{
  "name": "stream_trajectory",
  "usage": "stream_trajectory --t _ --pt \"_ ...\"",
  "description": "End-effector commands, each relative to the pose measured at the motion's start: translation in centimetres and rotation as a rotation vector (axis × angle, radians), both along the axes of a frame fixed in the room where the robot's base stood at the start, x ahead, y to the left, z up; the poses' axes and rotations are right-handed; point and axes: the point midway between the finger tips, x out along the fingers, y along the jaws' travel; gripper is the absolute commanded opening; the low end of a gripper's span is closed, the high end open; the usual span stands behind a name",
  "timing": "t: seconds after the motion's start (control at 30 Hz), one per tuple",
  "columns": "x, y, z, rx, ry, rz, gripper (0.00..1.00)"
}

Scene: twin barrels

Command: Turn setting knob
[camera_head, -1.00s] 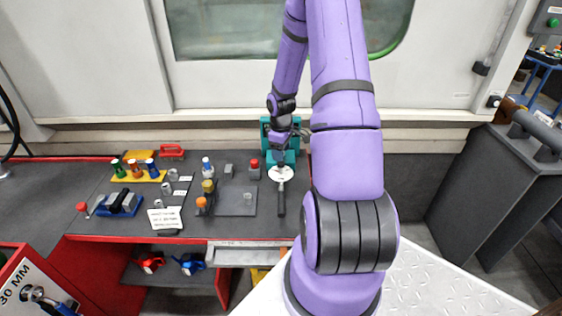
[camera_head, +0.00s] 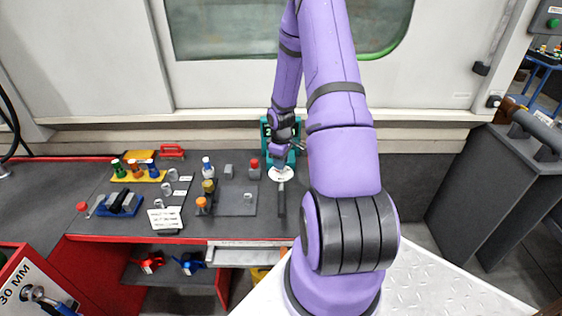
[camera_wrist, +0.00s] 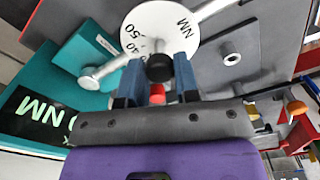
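The setting knob (camera_wrist: 159,68) is a small black knob at the middle of a round white dial (camera_wrist: 157,24) marked "NM" and numbers. In the head view the white dial (camera_head: 281,173) lies on the workbench in front of a teal box (camera_head: 267,131), which also shows in the wrist view (camera_wrist: 92,50). My gripper (camera_wrist: 159,72) has its two blue-grey fingers apart, one on each side of the knob, with small gaps seeming to show. Whether the fingers touch the knob I cannot tell. In the head view my gripper (camera_head: 279,166) is over the dial, its fingers hardly visible.
Metal rods reach out from beside the dial in the wrist view. Left of the dial stand a grey plate (camera_head: 235,203), several coloured bottles and knobs, a yellow rack (camera_head: 140,176) and a paper sheet (camera_head: 165,218). The wall rises close behind the bench.

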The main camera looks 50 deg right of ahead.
Motion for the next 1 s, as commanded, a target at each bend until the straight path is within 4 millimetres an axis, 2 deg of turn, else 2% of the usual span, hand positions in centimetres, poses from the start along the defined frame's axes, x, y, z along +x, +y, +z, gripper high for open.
stream_trajectory --t 0.37,1.0 --pt "0.04 0.00 0.03 -0.001 0.000 -0.080 0.06" --pt "0.07 0.00 0.06 -0.001 -0.001 -0.549 0.06"
